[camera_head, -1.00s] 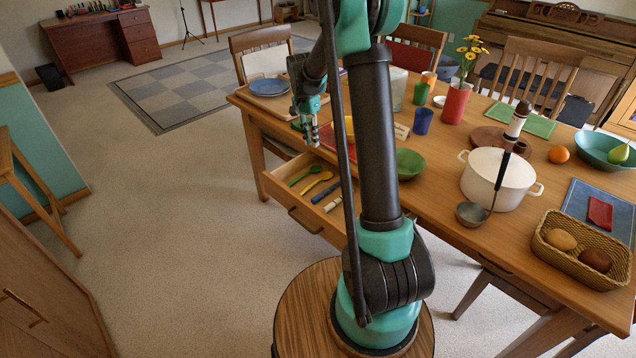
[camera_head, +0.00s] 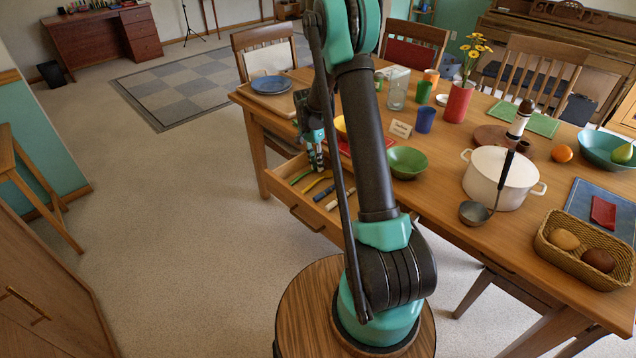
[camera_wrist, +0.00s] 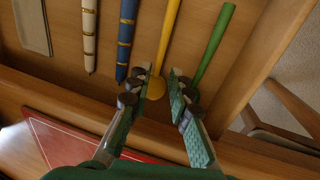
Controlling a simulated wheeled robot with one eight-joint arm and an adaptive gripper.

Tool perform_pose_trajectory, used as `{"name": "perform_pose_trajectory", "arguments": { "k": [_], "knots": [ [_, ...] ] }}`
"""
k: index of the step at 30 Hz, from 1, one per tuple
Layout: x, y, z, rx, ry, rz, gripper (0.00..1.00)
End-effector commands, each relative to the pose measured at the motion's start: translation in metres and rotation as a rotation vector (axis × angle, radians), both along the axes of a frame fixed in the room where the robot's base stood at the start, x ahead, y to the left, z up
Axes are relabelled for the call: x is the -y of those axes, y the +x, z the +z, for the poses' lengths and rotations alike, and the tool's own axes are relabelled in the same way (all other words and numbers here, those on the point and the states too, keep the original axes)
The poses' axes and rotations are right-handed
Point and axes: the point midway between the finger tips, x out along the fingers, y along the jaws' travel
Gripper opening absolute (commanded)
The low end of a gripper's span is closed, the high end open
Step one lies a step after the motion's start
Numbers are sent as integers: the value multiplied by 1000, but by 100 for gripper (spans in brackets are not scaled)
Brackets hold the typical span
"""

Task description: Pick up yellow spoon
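The yellow spoon (camera_head: 319,183) lies in the open drawer (camera_head: 300,222) of the table. In the wrist view the yellow spoon (camera_wrist: 167,48) has its handle pointing up the picture and its bowl near my fingertips. My gripper (camera_wrist: 162,84) is open, with the spoon's bowl seen between its two fingers. It does not look closed on the spoon, and I cannot tell whether it touches it. In the head view my gripper (camera_head: 317,166) points down over the drawer and partly hides the spoons.
A green spoon (camera_wrist: 212,45) lies close right of the yellow one. A blue pen-like item (camera_wrist: 125,40) and a white one (camera_wrist: 90,35) lie to its left. The drawer's wooden side wall (camera_wrist: 262,60) is on the right. A red item (camera_wrist: 75,145) is below.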

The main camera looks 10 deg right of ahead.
Motion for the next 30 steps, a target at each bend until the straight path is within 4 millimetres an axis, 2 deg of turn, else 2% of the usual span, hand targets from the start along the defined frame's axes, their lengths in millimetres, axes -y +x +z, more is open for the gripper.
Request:
{"name": "perform_pose_trajectory", "arguments": {
  "k": [5,15,24,29,30],
  "knots": [
    [2,-2,-10,0,0,0,20],
    [8,-7,-52,0,0,-1,20],
    [9,-8,-57,0,0,0,20],
    [9,-8,-56,0,0,0,1],
    [9,-8,-56,0,0,0,0]
  ]
}}
